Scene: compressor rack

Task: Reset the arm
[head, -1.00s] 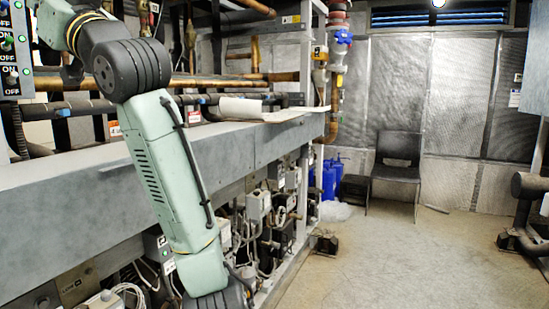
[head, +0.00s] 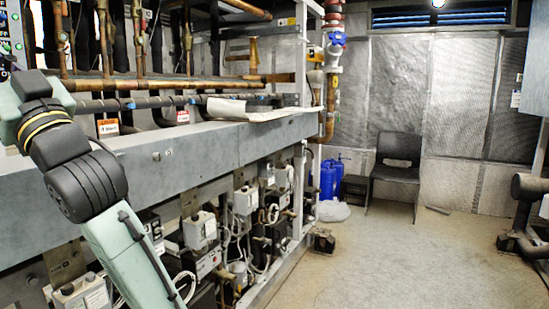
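My arm (head: 85,185) is in the lower left of the head view, with a pale green link running down to the bottom edge and dark joints bent at the left. The far part of the arm leaves the picture at the left edge, and my gripper is outside the view. The compressor rack's long grey beam (head: 210,148) passes behind my arm. A panel with switches and green lights (head: 10,40) is partly cut off at the upper left.
Copper pipes (head: 200,83) run above the beam, and an open paper booklet (head: 240,108) lies on it. Grey boxes and cables (head: 200,230) sit below. A black chair (head: 397,165) and blue bottles (head: 328,180) stand at the back.

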